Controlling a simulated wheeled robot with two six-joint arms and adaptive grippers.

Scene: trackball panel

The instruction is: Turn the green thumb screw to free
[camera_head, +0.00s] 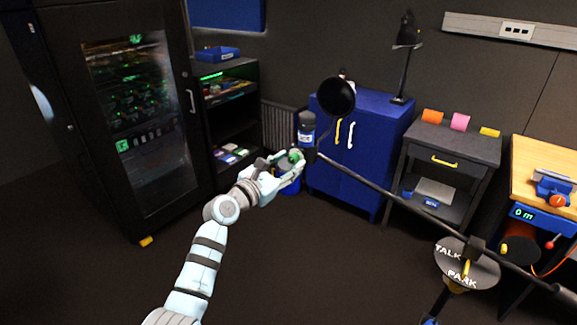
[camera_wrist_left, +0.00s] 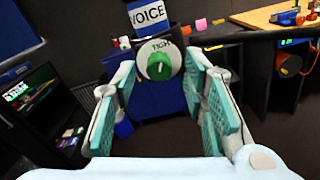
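The green thumb screw (camera_wrist_left: 159,67) is a round knob with a pale pointer mark, set on a white disc (camera_wrist_left: 151,49) whose lettering reads "TIGH", partly cut off. In the left wrist view it lies between and just beyond the fingertips of my left gripper (camera_wrist_left: 161,80), which is open with a gap on both sides. In the head view my left gripper (camera_head: 280,168) reaches the green knob (camera_head: 296,155) below the boom's end, partly covering it. A blue "VOICE" label (camera_wrist_left: 148,14) sits above the disc. My right gripper is not in view.
A dark boom (camera_head: 400,200) runs from the knob to the lower right, past a "TALK/PARK" disc (camera_head: 466,272). Behind is a blue cabinet (camera_head: 375,150). Open floor lies below.

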